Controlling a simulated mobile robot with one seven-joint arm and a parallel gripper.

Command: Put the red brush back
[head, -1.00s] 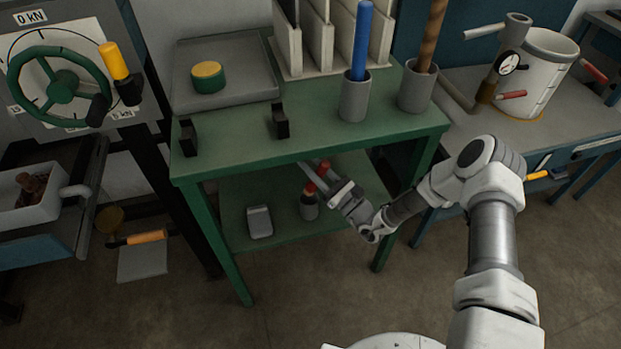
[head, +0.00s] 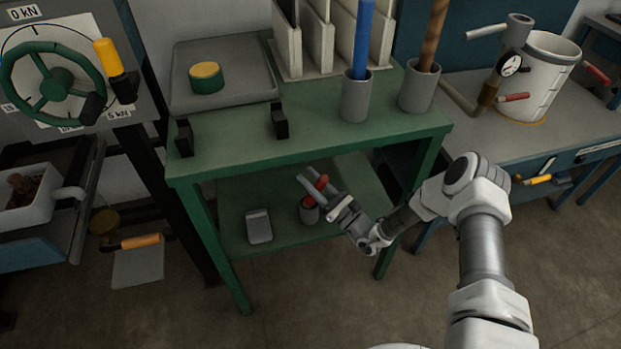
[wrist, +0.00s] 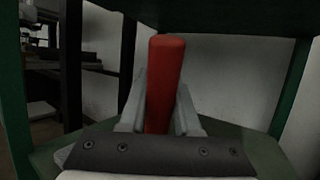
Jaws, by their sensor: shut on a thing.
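My gripper (head: 316,188) is shut on the red brush (head: 321,183) under the green table's top, above its lower shelf. In the wrist view the brush (wrist: 165,85) is a plain red cylinder standing upright between my two fingers (wrist: 160,105). In the head view red shows above and below the fingers. The lower red part is at the mouth of a small grey cup (head: 309,215) on the lower shelf. My gripper partly covers this, so how deep the brush sits in the cup cannot be told.
A grey block (head: 259,227) lies left of the cup on the lower shelf (head: 285,231). The green tabletop (head: 235,140) is close above my gripper, and a front leg (head: 222,255) stands at the left. Tall grey holders (head: 356,98) stand on top.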

